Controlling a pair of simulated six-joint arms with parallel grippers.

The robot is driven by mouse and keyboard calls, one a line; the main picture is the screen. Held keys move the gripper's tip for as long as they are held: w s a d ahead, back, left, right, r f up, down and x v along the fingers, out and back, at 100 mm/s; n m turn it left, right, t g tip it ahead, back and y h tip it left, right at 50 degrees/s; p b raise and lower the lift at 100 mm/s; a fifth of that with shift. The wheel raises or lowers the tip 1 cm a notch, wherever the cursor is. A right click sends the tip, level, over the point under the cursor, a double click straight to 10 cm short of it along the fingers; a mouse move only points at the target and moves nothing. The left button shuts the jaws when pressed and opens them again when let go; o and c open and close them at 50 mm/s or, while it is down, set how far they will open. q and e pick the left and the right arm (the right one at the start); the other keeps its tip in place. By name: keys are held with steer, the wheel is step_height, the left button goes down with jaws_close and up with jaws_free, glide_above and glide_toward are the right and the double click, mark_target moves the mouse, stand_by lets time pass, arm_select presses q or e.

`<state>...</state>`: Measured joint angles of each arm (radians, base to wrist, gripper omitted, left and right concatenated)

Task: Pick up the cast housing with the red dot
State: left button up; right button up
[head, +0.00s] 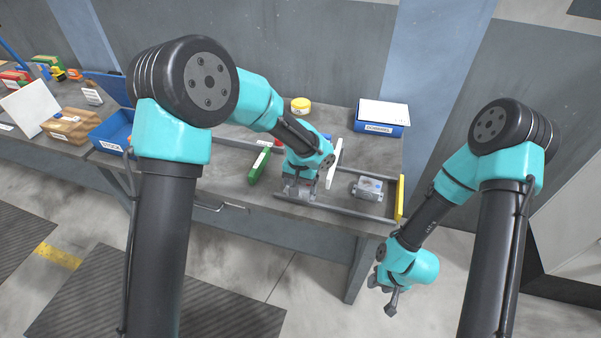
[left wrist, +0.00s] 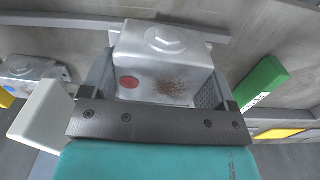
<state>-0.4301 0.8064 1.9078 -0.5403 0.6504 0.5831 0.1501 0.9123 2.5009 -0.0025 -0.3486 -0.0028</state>
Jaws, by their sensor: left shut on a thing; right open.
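The cast housing with the red dot (left wrist: 165,65) is a silvery metal block in the left wrist view, with the red dot on its face and a brownish rough patch beside it. My left gripper (head: 300,188) is shut on it, with a finger on each side; the gripper mostly hides it in the head view. A second grey cast housing (head: 368,188) stands on the table to the right, and it also shows in the left wrist view (left wrist: 30,72). My right gripper (head: 389,289) is open and empty, off the table's front edge.
A white upright plate (head: 334,163) stands between the two housings. A yellow stop (head: 400,198) closes the rails at the right. A green block (head: 260,165) lies left of my left gripper. A blue labelled bin (head: 381,128) and yellow tin (head: 300,105) stand behind.

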arm_select(q)
steer(key=s, duration=0.7)
steer(key=shift+s+d+r, duration=0.15)
steer(key=shift+s+r, duration=0.2)
steer(key=shift+r, duration=0.05)
